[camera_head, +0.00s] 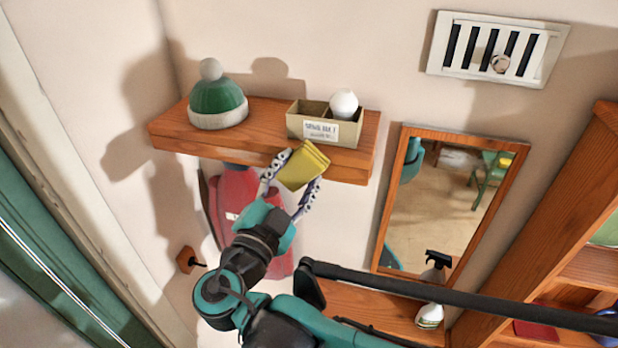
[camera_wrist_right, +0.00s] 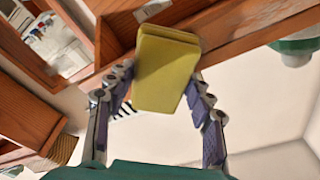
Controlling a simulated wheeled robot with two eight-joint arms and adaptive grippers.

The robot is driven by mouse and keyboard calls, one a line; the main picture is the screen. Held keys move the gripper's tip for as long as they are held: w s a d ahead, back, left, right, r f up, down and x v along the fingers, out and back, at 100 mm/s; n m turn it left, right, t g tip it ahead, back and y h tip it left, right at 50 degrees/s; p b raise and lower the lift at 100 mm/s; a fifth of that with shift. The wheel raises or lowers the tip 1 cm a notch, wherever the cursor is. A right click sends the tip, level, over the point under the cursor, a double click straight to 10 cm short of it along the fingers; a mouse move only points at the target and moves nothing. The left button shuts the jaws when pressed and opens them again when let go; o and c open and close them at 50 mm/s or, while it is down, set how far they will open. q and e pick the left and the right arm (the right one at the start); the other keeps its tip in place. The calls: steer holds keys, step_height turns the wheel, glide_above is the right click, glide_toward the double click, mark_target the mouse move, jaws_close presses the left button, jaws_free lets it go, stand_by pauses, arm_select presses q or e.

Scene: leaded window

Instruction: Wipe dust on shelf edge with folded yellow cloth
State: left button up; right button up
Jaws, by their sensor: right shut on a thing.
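The folded yellow cloth (camera_head: 303,166) is between the fingers of my right gripper (camera_head: 292,181), which is shut on it. The cloth is held up at the front edge of the wooden wall shelf (camera_head: 228,149), below the small box. It also shows in the right wrist view (camera_wrist_right: 166,75), between the two fingers (camera_wrist_right: 160,95), with the shelf (camera_wrist_right: 255,35) right behind its upper end. Whether the cloth touches the edge I cannot tell. I cannot make out dust on the edge. My left gripper is not in view.
On the shelf are a green and white bobble hat (camera_head: 218,99) and a labelled box (camera_head: 318,123) with a white ball (camera_head: 344,103). A red bag (camera_head: 236,200) hangs below. A mirror (camera_head: 452,200), a spray bottle (camera_head: 432,290) and a wooden cabinet (camera_head: 540,220) are to the right.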

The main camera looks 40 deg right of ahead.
steer(key=shift+w+a, duration=0.5)
steer(key=shift+w, duration=0.25)
steer(key=shift+w+a+b, duration=0.1)
steer(key=shift+b, duration=0.25)
